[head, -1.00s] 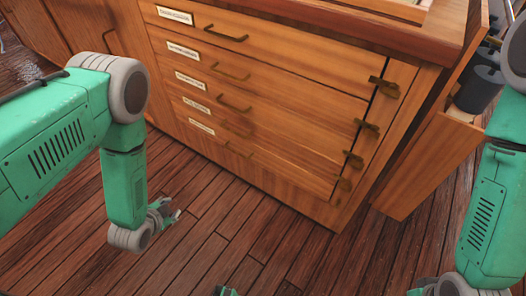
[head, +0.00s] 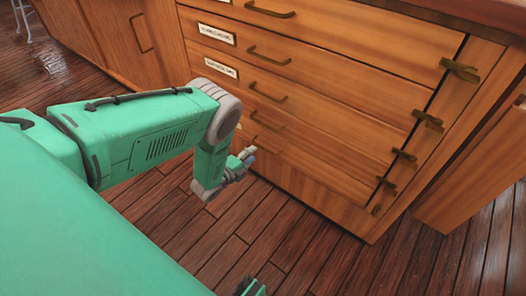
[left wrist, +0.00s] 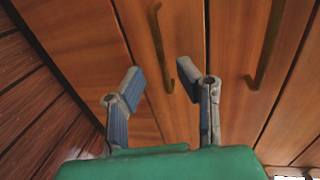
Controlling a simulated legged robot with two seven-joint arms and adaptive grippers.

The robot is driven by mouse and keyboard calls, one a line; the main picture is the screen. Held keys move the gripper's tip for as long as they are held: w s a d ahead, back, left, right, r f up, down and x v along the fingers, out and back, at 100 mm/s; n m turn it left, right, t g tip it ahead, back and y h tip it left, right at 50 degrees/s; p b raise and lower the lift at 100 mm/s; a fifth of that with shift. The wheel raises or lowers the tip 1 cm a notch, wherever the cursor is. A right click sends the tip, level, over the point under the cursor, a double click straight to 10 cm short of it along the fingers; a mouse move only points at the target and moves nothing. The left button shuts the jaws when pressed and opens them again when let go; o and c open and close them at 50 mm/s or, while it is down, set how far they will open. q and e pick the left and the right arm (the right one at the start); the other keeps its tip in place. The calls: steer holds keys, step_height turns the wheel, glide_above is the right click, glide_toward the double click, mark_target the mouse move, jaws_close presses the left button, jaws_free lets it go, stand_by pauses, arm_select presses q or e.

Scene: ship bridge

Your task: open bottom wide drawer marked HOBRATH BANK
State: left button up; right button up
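The wooden cabinet has a stack of wide drawers with brass handles. The bottom wide drawer (head: 310,175) is closed, low on the front; its label is hidden behind my left arm, so HOBRATH BANK cannot be read. My left gripper (head: 243,160) is close to the left part of this drawer. In the left wrist view, my left gripper (left wrist: 158,78) is open and empty, its two fingers pointing at the drawer front. The lowest handle (left wrist: 160,48) runs between and beyond the fingertips; contact cannot be told. The handle of the drawer above (left wrist: 265,45) is to the right.
Brass latches (head: 428,120) line the cabinet's right side. Two paper labels, one on an upper drawer (head: 217,34), are too small to read. Plank floor (head: 290,240) in front is clear. A wooden box-like piece (head: 470,190) stands right of the cabinet.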

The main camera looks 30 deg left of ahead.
mark_target(261, 147)
arm_select(q)
steer(key=b+x, duration=0.1)
steer(key=x, duration=0.4)
steer(key=shift+s+a+f+b, duration=0.15)
steer(key=shift+f+b, duration=0.1)
steer(key=shift+b, duration=0.15)
steer(key=shift+w+d+r, duration=0.1)
steer(key=shift+w+d, duration=0.2)
steer(key=shift+w, duration=0.5)
steer(key=shift+c, duration=0.5)
steer(key=shift+a, duration=0.15)
jaws_close()
